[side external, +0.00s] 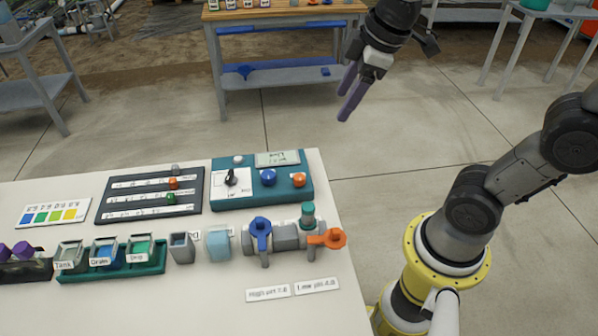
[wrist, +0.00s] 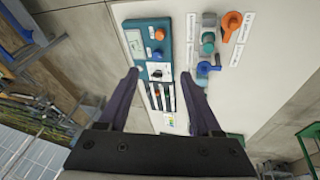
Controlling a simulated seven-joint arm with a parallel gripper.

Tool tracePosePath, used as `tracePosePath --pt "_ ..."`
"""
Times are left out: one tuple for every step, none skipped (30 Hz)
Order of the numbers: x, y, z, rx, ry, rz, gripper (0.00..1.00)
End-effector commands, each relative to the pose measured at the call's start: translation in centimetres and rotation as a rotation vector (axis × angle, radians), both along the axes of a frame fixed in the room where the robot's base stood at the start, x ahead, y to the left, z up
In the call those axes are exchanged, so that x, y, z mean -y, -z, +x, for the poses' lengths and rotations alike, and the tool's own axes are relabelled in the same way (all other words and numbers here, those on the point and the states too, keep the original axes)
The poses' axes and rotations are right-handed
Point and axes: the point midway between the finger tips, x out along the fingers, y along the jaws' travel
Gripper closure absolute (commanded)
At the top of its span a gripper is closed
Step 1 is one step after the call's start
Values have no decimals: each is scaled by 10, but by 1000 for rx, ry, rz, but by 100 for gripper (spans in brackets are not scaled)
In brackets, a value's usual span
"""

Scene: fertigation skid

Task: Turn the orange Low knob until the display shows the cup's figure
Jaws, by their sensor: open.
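The teal control box (side external: 220,205) lies on the white table, with an orange knob (side external: 299,179) at its right, a blue knob (side external: 268,177), a black pointer knob (side external: 231,178) and a display (side external: 278,158). The display's figure is too small to read. The orange knob also shows in the wrist view (wrist: 160,34). A grey cup (side external: 181,247) and a light-blue cup (side external: 218,243) stand in front of the box; I cannot read a figure on either. My gripper (side external: 344,105) is open and empty, high above and beyond the box, apart from everything.
A pipe piece with a blue handle (side external: 260,228) and an orange handle (side external: 327,238) lies in front of the box. A slider board (side external: 120,182) and labelled tubs (side external: 105,250) are left. Air around the gripper is clear.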

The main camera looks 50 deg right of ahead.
Motion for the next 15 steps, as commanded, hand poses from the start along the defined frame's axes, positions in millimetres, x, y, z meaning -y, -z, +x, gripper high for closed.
tracePosePath --pt "0 6 16 -38 -35 -14 34" --pt "1 10 24 -58 -58 -22 34" --pt "1 16 35 -83 -86 -30 34" --pt "1 21 44 -102 -106 -35 34" --pt "1 27 51 -123 -124 -40 34" --pt "2 35 62 -149 -144 -44 34" --pt "2 41 69 -169 -160 -48 34" --pt "2 48 75 -191 -171 -49 34" --pt "2 58 83 -216 -183 -50 34" --pt "3 65 88 -236 -188 -49 34" --pt "3 72 93 -253 -190 -47 34" --pt "3 81 98 -277 -190 -45 34" --pt "3 87 101 -292 -190 -43 34" --pt "3 93 103 -307 -190 -41 34" --pt "3 100 105 -325 -189 -39 34"
